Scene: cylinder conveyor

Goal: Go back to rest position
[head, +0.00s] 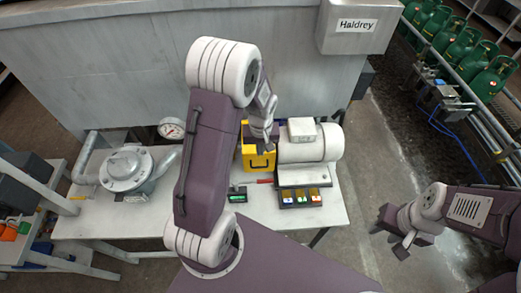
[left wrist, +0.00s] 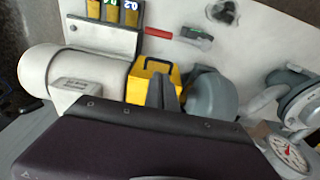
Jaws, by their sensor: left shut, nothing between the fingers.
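My left gripper (head: 264,147) hangs down from my raised left arm, over the yellow box (head: 250,158) on the white table (head: 100,222). It is shut and empty. In the left wrist view its fingers (left wrist: 162,88) stand together in front of the yellow box (left wrist: 140,88); I cannot tell whether they touch it. My right gripper (head: 390,238) is at the right, out over the floor and clear of the table. Its fingers look apart, with nothing between them.
A white motor (head: 312,145) stands right of the yellow box, with a tray of coloured blocks (head: 300,198) in front. A grey pump (head: 127,170) and a pressure gauge (head: 171,128) are at the left. Green gas cylinders (head: 462,47) line the conveyor at the far right.

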